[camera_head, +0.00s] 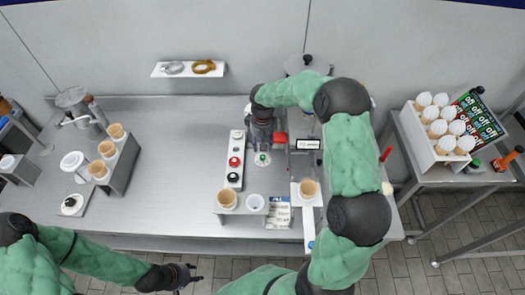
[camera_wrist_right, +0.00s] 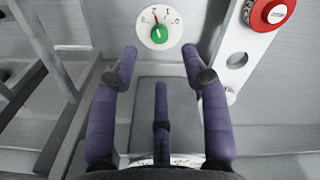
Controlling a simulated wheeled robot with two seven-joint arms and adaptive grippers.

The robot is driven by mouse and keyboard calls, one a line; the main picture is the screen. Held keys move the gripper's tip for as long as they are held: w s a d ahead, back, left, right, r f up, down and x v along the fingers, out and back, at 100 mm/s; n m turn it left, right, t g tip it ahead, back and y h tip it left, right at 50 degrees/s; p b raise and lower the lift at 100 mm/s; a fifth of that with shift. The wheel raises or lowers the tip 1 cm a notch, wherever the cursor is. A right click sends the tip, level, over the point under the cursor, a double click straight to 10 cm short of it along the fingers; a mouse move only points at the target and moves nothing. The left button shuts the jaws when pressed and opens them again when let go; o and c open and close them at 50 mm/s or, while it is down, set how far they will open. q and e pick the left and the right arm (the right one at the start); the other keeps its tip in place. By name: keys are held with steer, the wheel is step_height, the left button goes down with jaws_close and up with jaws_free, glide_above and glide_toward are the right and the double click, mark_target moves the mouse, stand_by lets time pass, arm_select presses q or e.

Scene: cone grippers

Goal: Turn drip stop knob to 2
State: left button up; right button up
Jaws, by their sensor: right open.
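The drip stop knob is a green knob (camera_wrist_right: 159,35) on a round white dial (camera_wrist_right: 147,28) with numerals and a red pointer mark, at the top of the right wrist view. In the head view the green knob (camera_head: 262,158) shows just below my right gripper (camera_head: 262,143). My right gripper (camera_wrist_right: 160,60) is open in its wrist view, its purple fingers apart on either side of and short of the knob, with nothing between them. The exact pointer setting is hard to read. My left gripper (camera_head: 190,275) is empty and looks open, at the bottom, off the counter's front edge.
A white panel (camera_head: 234,150) with red and black knobs stands left of the dial; a red knob (camera_wrist_right: 268,12) shows close by in the wrist view. A cone holder (camera_head: 245,207) stands in front. The counter's left middle (camera_head: 180,160) is clear.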

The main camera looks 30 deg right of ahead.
step_height(320, 180, up, 5)
steer(key=shift+f, duration=0.1)
stand_by(0.7)
